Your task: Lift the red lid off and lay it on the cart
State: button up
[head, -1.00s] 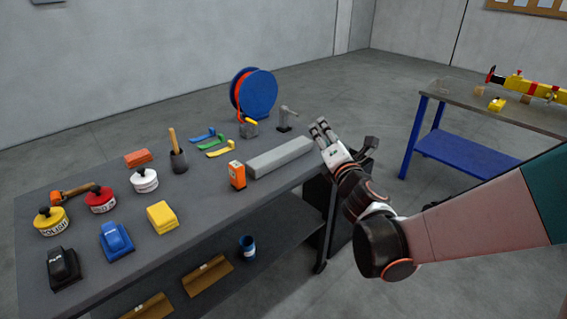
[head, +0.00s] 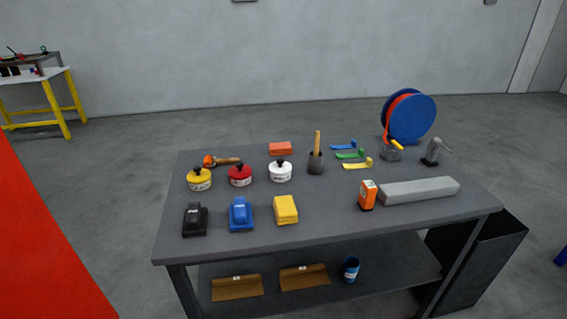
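A round tin with a red lid (head: 240,169) and a black knob stands upright on the dark grey cart (head: 330,225), left of its middle. The lid sits on the tin, above a pale label band. A yellow-lidded tin (head: 199,178) is to its left and a white-lidded tin (head: 280,171) to its right. The cart has a flat top and a lower shelf. My gripper is out of view.
Black (head: 195,219), blue (head: 241,214) and yellow (head: 286,209) blocks stand in front of the tins. A wooden-handled tool (head: 222,161) lies behind them. A long grey bar (head: 418,190) and blue reel (head: 410,118) are at right. A large red surface (head: 45,250) fills the left edge.

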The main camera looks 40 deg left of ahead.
aim_at(240, 171)
jog(key=i+l+u, duration=0.15)
jog(key=u, duration=0.3)
jog(key=i+l+u, duration=0.2)
jog(key=u, duration=1.5)
